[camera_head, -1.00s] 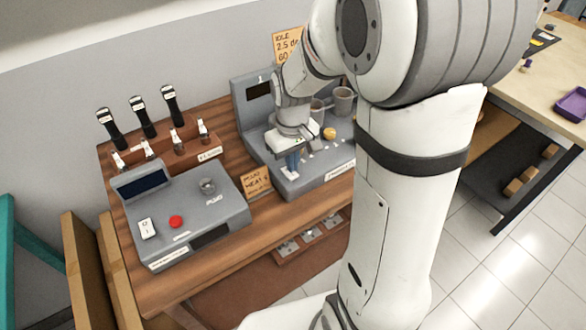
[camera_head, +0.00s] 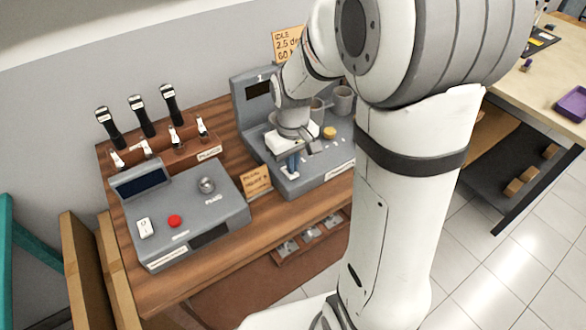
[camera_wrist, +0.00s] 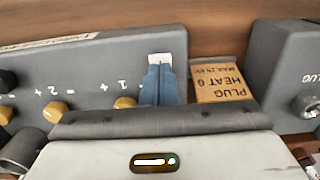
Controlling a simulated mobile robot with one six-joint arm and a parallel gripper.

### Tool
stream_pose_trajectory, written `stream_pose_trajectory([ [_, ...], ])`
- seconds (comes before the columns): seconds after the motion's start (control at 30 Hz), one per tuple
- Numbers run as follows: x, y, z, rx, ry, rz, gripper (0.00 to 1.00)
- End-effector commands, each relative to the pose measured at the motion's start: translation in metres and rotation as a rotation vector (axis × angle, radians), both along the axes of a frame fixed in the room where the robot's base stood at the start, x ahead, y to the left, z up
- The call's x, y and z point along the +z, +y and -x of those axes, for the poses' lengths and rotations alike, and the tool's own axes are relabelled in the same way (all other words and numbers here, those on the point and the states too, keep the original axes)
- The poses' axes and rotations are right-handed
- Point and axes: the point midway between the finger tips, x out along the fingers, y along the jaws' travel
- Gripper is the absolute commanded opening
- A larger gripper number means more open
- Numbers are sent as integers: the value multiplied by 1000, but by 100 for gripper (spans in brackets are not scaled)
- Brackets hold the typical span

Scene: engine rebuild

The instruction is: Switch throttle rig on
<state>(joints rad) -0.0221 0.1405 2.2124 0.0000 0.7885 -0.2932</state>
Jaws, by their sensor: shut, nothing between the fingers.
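The throttle rig (camera_head: 243,92) is a grey unit at the back right of the wooden bench, with a dark display (camera_head: 259,89). In the wrist view its grey front panel (camera_wrist: 85,72) shows numbered marks and yellow knobs (camera_wrist: 57,112). A small white switch plate (camera_wrist: 160,58) sits near that panel's right end. My gripper (camera_head: 293,167) is over the rig's front left, pointing down. Its blue fingers (camera_wrist: 159,84) are together and empty, their tips at or just over the plate. The fingers hide part of the plate, so contact and switch position cannot be told.
A grey plug box (camera_head: 195,208) with a red button (camera_head: 174,221) stands left of the rig. A handwritten card (camera_head: 256,181) is between them. Metal cups (camera_head: 343,99) stand on the rig's right. Black-handled tools (camera_head: 141,116) stand behind the plug box.

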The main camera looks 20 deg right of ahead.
Motion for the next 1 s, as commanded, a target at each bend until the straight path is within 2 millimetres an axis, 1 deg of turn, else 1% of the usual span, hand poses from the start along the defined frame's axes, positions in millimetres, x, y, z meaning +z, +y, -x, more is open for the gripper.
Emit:
stream_pose_trajectory([
  [0.7, -12, 0, 0, 0, 0, 0, 0],
  [0.87, -8, 0, 0, 0, 1, 0, 0],
  [1.0, 2, 0, 0, 0, 0, 0, 0],
])
